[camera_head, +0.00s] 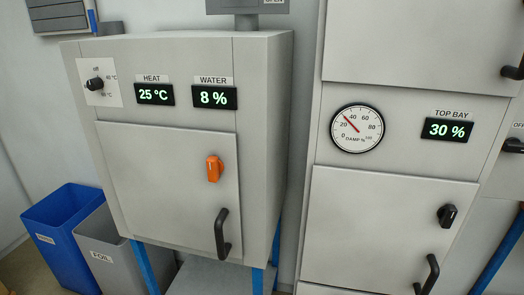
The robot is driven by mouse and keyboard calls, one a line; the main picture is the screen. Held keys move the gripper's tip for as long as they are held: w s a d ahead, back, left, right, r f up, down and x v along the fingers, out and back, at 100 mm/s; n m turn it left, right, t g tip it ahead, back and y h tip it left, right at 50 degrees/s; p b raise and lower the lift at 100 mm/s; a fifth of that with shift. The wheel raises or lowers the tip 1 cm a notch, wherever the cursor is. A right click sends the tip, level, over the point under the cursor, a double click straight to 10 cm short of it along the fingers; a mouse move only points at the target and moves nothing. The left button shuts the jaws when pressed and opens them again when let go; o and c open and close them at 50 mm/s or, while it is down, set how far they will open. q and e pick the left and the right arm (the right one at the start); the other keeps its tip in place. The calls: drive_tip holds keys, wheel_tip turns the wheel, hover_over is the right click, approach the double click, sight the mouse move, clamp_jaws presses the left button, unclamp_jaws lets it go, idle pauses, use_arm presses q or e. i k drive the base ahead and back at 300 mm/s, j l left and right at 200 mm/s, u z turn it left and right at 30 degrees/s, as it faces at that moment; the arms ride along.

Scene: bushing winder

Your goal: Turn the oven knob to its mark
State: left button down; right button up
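The oven is the grey cabinet (265,140) at the left, on blue legs. Its black knob (94,84) sits on a white dial plate (113,92) at the upper left of its front. The plate reads "off" at the top and has temperature marks to the right and below; the knob's exact pointing direction is too small to tell. The HEAT display (154,94) reads 25 °C and the WATER display (214,97) reads 8 %. The oven door is shut, with an orange latch (214,168) and a black handle (222,233). Neither gripper is in view.
A taller grey cabinet (393,195) stands at the right, with a damp gauge (357,128) and a TOP BAY display (447,130) reading 30 %. A blue bin (62,240) and a grey FOIL bin (104,250) stand at the lower left. The space before the dial is clear.

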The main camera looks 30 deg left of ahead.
sight(96, 84)
drive_tip(key=u, duration=1.85)
